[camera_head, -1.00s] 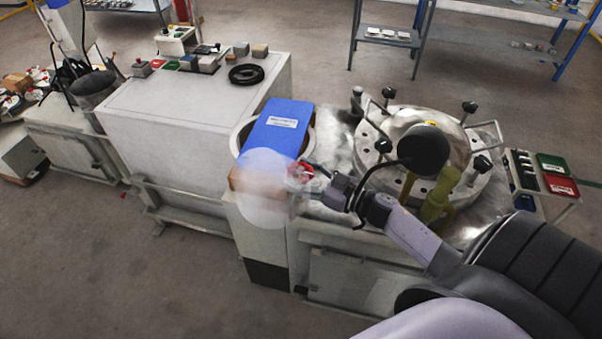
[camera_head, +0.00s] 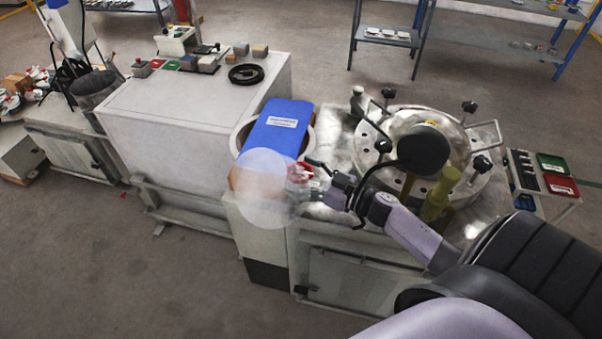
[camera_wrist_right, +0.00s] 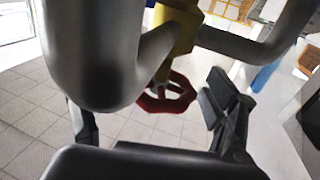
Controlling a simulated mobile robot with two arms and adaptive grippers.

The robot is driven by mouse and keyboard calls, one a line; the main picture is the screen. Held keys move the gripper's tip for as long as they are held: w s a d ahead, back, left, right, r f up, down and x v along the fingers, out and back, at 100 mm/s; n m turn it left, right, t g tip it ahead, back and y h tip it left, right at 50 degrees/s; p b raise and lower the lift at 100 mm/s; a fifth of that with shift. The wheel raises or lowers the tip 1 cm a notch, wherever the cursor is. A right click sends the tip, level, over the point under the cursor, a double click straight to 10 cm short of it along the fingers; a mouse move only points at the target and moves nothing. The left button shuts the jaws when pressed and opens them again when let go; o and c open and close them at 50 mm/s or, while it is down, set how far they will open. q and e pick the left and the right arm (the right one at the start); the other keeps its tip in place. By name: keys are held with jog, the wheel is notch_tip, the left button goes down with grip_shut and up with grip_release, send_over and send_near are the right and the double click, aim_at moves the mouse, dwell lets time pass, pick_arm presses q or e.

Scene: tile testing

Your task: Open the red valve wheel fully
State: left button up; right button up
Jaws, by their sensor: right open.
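The red valve wheel (camera_head: 298,172) is small in the head view, beside the blue panel and partly hidden by my gripper. In the right wrist view the red wheel (camera_wrist_right: 180,92) sits on a yellow valve body (camera_wrist_right: 172,38). A thick grey pipe in front of the camera covers part of it. My right gripper (camera_head: 312,182) is open at the wheel's right side in the head view. In the right wrist view its dark fingers (camera_wrist_right: 155,115) are apart, one on each side of the wheel; I see no clear contact. My left gripper is not in view.
A blue panel (camera_head: 281,127) stands behind the wheel. A whitish translucent round shape (camera_head: 262,190) overlaps the area left of it. A round metal flange (camera_head: 375,178) with black knobs lies to the right. A large white cabinet (camera_head: 180,125) stands to the left.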

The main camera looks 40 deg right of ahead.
jog(key=v, duration=0.7)
jog(key=shift+s, duration=0.25)
jog(key=shift+d, duration=0.15)
